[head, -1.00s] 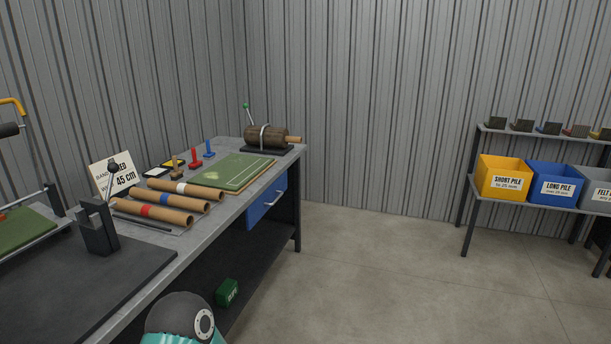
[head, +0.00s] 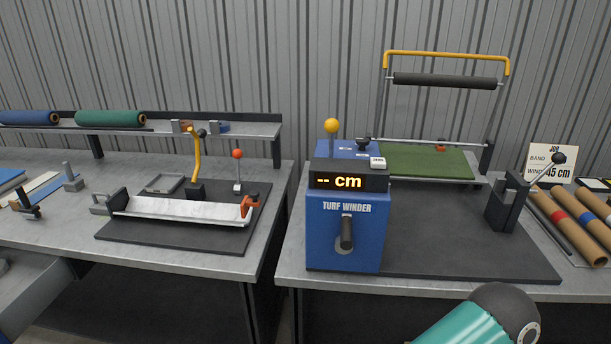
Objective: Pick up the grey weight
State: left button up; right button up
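A small grey block with an upright grip (head: 73,179) stands on the left workbench near its left side, and it looks like the grey weight. It stands upright with nothing touching its top. Neither of my grippers shows in the head view. Only a teal and dark link of my own arm shows at the bottom right, well away from the block.
A black mat (head: 225,238) carries a white trough (head: 180,209), a yellow lever (head: 196,160) and a red-knobbed lever (head: 238,170). A dark clamp-like tool (head: 27,207) lies beside the block. The blue turf winder (head: 345,225) stands on the right bench (head: 450,293).

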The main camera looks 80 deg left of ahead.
aim_at(99, 207)
jog(key=u, duration=0.1)
jog(key=i, duration=0.25)
jog(key=u, duration=3.5)
jog(key=i, duration=0.25)
jog(key=u, duration=1.1)
jog(key=k, duration=0.65)
jog(key=u, duration=0.35)
jog(key=i, duration=1.7)
jog(key=z, duration=0.4)
